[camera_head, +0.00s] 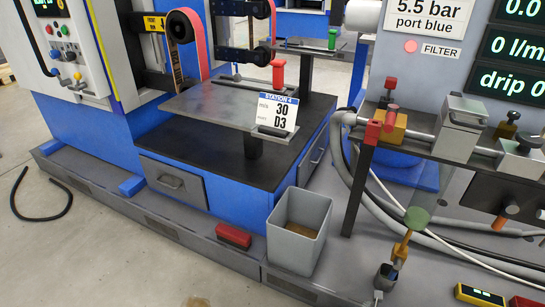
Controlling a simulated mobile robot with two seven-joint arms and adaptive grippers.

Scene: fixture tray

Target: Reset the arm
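Neither of my grippers shows in the head view, and no part of my arms can be made out. A grey plate (215,105) sits above a dark worktop (220,155) on a blue cabinet at the centre. A white station sign (278,112) reading 30 and D3 stands at the plate's right end. A red-topped post (278,75) stands behind the sign.
A grey open bin (298,232) stands on the grey plinth in front of the cabinet. A red block (234,236) lies left of it. A pipe rig with valves (460,125) fills the right. A black hose (40,215) lies on otherwise clear floor at left.

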